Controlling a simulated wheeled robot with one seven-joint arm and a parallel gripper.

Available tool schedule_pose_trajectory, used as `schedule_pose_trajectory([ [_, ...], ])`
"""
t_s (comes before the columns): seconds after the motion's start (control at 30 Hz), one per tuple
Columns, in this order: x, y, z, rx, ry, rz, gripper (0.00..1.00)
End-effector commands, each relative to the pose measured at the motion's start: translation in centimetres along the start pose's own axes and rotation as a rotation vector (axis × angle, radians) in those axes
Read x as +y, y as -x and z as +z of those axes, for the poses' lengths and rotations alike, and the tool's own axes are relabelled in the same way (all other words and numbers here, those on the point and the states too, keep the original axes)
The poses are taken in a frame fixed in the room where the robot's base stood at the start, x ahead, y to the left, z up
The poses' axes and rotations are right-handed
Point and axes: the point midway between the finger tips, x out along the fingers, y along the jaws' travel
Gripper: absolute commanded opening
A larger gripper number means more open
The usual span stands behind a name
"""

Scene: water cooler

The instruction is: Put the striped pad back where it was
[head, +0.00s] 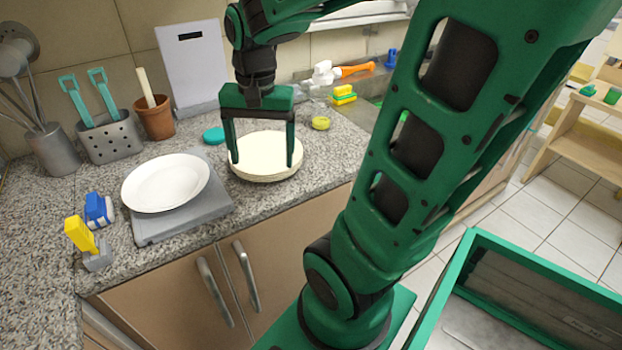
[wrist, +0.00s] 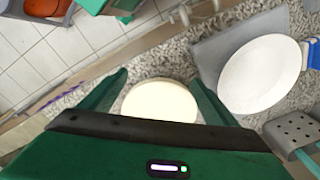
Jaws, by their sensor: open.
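My gripper (head: 263,163) is open and points down over a round cream stack (head: 268,150), one finger at each side. In the wrist view the stack (wrist: 160,102) lies between the open fingers (wrist: 159,78). I cannot tell whether the fingers touch it. I see no clearly striped pad. A yellow-and-green layered block (head: 343,94), perhaps a sponge, lies at the back by the sink and may be the pad; I cannot tell.
A white plate (head: 165,182) sits on a grey slab (head: 190,216) left of the stack. A teal disc (head: 214,135) and a yellow-green round item (head: 320,123) lie nearby. A utensil basket (head: 108,140), brown pot (head: 154,120) and white board (head: 195,70) stand behind.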

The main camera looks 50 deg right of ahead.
Motion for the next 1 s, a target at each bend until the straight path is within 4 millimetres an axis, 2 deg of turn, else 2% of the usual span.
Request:
schedule_pose_trajectory([
  [0.03, 2.3, -0.1, 0.7, -0.002, 0.053, 0.007, 0.82],
  [0.1, 5.2, -0.6, 1.7, -0.014, 0.138, 0.020, 0.82],
  [0.2, 8.4, -1.2, 3.2, -0.032, 0.244, 0.028, 0.82],
  [0.33, 10.9, -1.8, 4.5, -0.051, 0.336, 0.030, 0.82],
  [0.53, 11.9, -2.2, 5.2, -0.061, 0.383, 0.029, 0.82],
  [0.97, 11.8, -2.1, 5.2, -0.061, 0.383, 0.029, 0.82],
  [1.0, 11.0, -2.6, 4.6, -0.069, 0.383, 0.036, 0.82],
])
